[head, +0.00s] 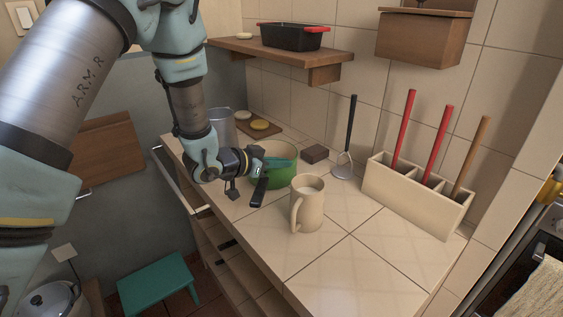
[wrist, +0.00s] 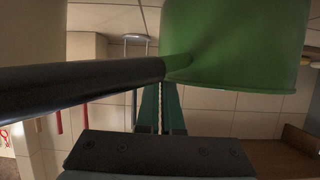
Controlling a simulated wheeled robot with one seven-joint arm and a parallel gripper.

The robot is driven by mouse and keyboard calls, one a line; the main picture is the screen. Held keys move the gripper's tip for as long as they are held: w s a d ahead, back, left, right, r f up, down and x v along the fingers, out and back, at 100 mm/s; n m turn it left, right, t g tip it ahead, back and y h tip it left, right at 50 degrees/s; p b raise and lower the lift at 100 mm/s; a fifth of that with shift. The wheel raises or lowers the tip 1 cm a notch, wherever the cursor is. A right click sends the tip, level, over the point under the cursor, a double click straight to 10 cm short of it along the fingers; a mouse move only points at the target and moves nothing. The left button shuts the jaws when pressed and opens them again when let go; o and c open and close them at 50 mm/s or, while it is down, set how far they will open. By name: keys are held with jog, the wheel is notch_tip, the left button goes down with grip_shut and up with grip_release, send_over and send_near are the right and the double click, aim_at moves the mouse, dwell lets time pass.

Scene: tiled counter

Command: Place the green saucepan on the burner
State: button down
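The green saucepan (head: 284,174) stands on the tiled counter, behind and left of a beige mug. Its green side (wrist: 235,45) fills the upper right of the wrist view. Its dark handle (wrist: 80,80) runs across the left of that view, and in the head view it points toward the front. My gripper (head: 277,162) is at the saucepan's near-left side, by the handle. In the wrist view its teal fingers (wrist: 161,108) are close together with only a thin slit between them. The handle crosses in front of their tips, and nothing shows between them. I see no burner for certain.
The beige mug (head: 309,205) stands close to the saucepan. A utensil holder (head: 418,196) with long handles is at the right. A black pan (head: 290,37) sits on the wall shelf (head: 330,62). A stove-like appliance (head: 520,260) shows at the right edge. The front counter is clear.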

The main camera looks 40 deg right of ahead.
jog(key=shift+f, duration=0.1)
jog(key=c, duration=1.1)
grip_release()
jog(key=shift+r, duration=0.2)
jog(key=b+v, duration=0.2)
jog(key=v, duration=1)
jog(key=shift+f+b, duration=0.1)
jog(key=shift+b, duration=0.3)
jog(key=shift+a, duration=0.1)
